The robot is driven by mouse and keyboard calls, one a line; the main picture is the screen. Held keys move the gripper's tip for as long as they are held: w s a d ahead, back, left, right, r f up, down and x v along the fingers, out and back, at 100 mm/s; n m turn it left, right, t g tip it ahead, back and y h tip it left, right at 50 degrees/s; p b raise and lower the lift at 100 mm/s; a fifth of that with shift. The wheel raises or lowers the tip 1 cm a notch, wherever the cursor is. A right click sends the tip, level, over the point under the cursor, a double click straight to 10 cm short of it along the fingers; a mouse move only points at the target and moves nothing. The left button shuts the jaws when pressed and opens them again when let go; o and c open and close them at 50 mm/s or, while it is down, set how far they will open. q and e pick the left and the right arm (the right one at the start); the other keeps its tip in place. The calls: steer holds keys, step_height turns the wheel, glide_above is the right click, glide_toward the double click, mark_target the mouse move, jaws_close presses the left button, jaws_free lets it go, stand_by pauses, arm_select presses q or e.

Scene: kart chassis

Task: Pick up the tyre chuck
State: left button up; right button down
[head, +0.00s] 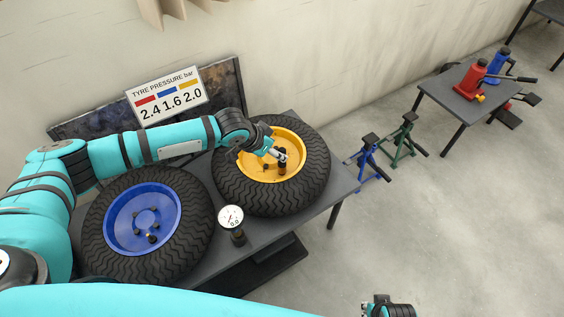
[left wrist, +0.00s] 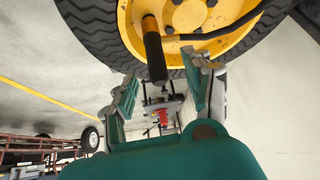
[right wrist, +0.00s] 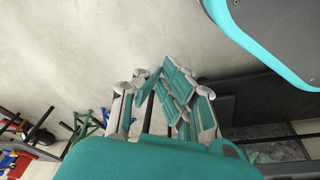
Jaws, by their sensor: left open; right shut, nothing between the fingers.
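The tyre chuck, a black cylindrical handle (left wrist: 154,58) with a dark hose, shows in the left wrist view in front of the yellow wheel (left wrist: 220,45). In the head view the chuck (head: 282,158) is a small dark shape at the yellow wheel's (head: 290,139) hub, partly hidden by my gripper. My left gripper (head: 278,154) is over that hub with its fingers open. In the left wrist view the chuck's end lies between the fingertips (left wrist: 163,78); I cannot tell if they touch it. My right gripper (head: 385,307) is shut and empty, low in the head view; its fingers (right wrist: 165,90) show in the right wrist view.
The dark table (head: 262,232) holds a blue wheel (head: 128,225) and a round gauge (head: 231,217) reading near zero. A tyre pressure sign (head: 168,95) stands behind. Blue and green stands (head: 402,140) and a small table with jacks (head: 473,80) are right.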

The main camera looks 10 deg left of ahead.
mark_target(281, 166)
arm_select(q)
steer(key=b+x, duration=0.1)
steer(key=x, duration=0.4)
steer(key=shift+s+d+b, duration=0.15)
steer(key=shift+s+b, duration=0.05)
steer(key=shift+b, duration=0.1)
steer(key=shift+w+f, duration=0.1)
steer(key=shift+w, duration=0.05)
arm_select(e)
steer(key=r, duration=0.2)
steer(key=w+r, duration=0.1)
steer(key=r, duration=0.2)
steer(key=shift+w+r, duration=0.25)
steer(key=shift+r, duration=0.05)
arm_select(q)
steer(key=shift+c, duration=0.3)
jaws_close()
